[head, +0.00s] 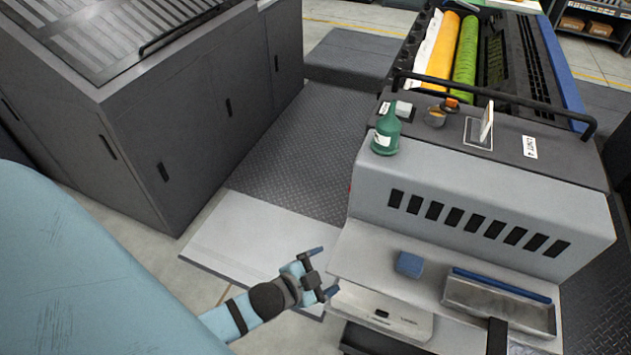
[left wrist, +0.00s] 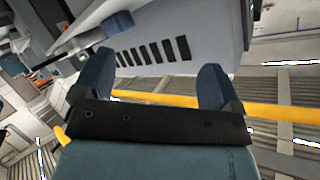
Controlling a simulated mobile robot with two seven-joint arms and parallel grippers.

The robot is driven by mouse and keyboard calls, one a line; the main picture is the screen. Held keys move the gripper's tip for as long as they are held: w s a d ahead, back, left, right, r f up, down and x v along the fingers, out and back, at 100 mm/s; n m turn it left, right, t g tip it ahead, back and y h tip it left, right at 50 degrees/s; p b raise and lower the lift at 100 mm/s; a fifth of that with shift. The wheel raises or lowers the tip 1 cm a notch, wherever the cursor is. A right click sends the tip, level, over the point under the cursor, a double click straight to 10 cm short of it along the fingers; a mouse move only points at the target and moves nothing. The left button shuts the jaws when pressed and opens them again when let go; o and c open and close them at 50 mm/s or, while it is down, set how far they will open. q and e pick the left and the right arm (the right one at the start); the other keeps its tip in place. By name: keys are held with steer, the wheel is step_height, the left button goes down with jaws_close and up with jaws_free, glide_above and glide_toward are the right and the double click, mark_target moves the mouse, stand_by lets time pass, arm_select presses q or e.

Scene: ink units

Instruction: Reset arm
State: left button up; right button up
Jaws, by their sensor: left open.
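My left gripper (head: 323,271) is open and empty in the head view, in the air left of the lower shelf of the printing unit (head: 480,215). Its two blue fingers stand wide apart in the left wrist view (left wrist: 155,85), with nothing between them; the vented side of the unit shows beyond them. My right gripper does not show in either view.
On the lower shelf are a blue block (head: 410,263) and a grey tray (head: 500,304) with a blue bar (head: 502,285) along its rim. Dark cabinets (head: 190,130) stand left.

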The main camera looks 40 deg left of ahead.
arm_select(q)
steer(key=s+d+f+n+g, duration=0.2)
steer(key=s+d+f+n, duration=0.1)
steer(key=s+n, duration=0.3)
steer(key=shift+s, duration=0.5)
steer(key=r+p, duration=0.4)
steer(key=p, duration=0.1)
steer(key=shift+a+r, duration=0.2)
steer(key=shift+r, duration=0.1)
